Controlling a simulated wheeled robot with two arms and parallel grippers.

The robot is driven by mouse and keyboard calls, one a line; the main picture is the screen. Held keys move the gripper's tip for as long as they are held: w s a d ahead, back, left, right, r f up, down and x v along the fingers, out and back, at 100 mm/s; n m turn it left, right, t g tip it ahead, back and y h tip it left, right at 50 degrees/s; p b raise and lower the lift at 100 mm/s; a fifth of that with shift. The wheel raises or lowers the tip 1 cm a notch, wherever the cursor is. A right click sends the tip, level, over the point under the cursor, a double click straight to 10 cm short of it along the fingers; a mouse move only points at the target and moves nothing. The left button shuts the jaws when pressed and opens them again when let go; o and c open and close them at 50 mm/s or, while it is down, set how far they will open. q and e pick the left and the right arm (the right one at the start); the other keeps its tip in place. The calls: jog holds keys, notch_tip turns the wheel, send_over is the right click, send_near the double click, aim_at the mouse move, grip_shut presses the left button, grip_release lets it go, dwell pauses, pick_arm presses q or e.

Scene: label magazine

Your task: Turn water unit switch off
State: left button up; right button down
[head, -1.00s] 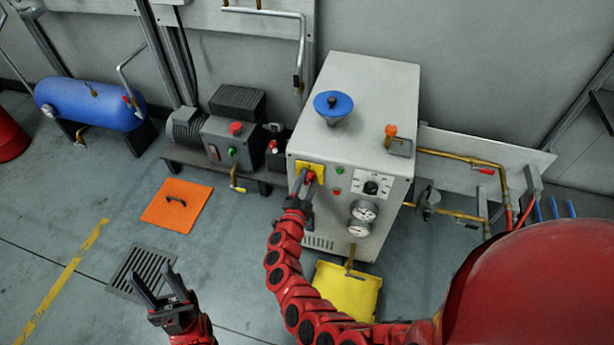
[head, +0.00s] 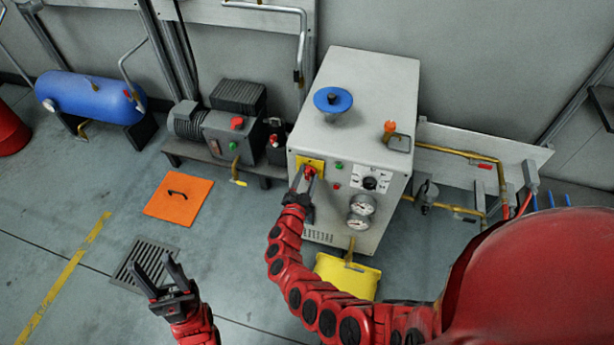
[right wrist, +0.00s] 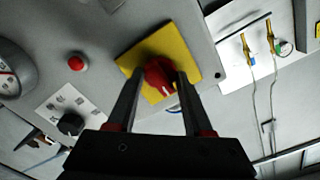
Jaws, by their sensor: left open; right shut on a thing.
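The water unit (head: 325,205) is a light grey cabinet in the middle of the head view. Its switch is a red knob (head: 309,171) on a yellow plate (head: 317,162) at the upper left of the front panel. In the right wrist view the red knob (right wrist: 160,74) sits on the yellow plate (right wrist: 137,52), turned at a slant to the plate. My right gripper (head: 305,184) is shut on the red knob, one finger on each side. My left gripper (head: 165,277) is open and empty above the floor at the lower left.
The panel also carries a black dial (head: 370,183), gauges (head: 363,205) and small buttons. A motor unit (head: 228,135) stands to the left. An orange floor hatch (head: 178,205) and a grate (head: 140,260) lie in open floor.

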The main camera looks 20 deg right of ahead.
jog(key=shift+c, duration=1.5)
grip_release()
jog(key=v, duration=1.7)
jog(key=shift+s+a, duration=0.2)
